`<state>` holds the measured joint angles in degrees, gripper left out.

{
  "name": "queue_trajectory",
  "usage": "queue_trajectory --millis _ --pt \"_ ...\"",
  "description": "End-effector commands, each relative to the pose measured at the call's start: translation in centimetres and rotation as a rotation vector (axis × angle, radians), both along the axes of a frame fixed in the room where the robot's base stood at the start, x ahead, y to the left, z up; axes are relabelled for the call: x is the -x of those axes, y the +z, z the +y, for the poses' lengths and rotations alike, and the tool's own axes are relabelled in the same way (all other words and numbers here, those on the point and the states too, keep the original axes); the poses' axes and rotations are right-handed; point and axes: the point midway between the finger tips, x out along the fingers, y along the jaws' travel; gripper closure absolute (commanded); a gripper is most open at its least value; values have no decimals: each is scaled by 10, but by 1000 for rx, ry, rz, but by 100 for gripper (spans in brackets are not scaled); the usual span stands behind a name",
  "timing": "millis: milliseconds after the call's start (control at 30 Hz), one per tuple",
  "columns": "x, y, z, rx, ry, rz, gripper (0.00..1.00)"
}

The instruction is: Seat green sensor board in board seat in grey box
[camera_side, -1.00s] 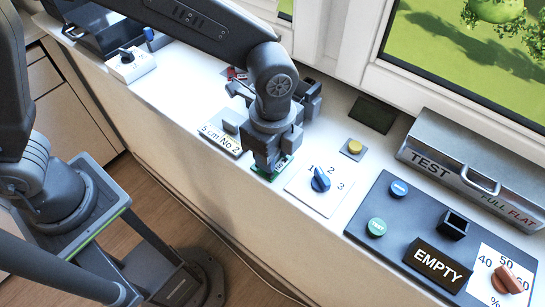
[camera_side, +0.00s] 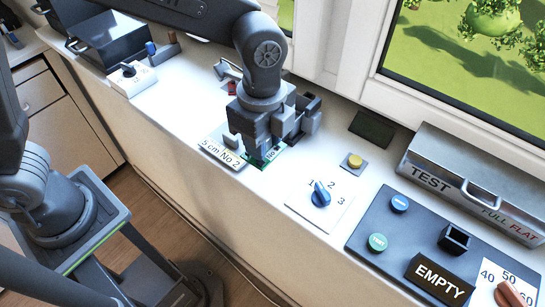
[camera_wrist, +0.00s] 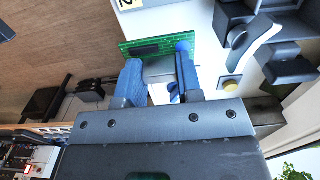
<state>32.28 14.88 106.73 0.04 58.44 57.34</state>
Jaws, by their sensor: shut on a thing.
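The green sensor board (camera_side: 268,158) is at the tips of my gripper (camera_side: 258,148), low over the white counter. In the wrist view, the green board (camera_wrist: 150,45) lies across the far ends of the two blue fingers of my gripper (camera_wrist: 157,62), which is shut on it. In the side view my gripper hides much of the board, and I cannot tell its height above the counter. A silver-grey box (camera_side: 460,180) marked TEST stands at the right. I see no board seat clearly, and cannot tell which box holds it.
A "5 cm No 2" plate (camera_side: 222,154) lies just left of my gripper. A blue dial (camera_side: 320,194), a yellow button (camera_side: 354,161) and a dark panel (camera_side: 385,237) are further right. A dark box (camera_side: 108,40) is at far left.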

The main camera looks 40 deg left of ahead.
Motion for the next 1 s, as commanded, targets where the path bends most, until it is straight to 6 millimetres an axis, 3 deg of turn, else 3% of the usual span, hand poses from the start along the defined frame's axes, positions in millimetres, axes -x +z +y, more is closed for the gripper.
queue_trajectory --millis 200,400,567,800,1000 --pt "-10 31 50 3 6 -4 93" --pt "-16 49 80 2 2 -2 93" --pt "-18 62 90 2 0 -3 93" --pt "-20 111 92 3 9 -5 93" --pt "-39 109 84 1 276 0 93"
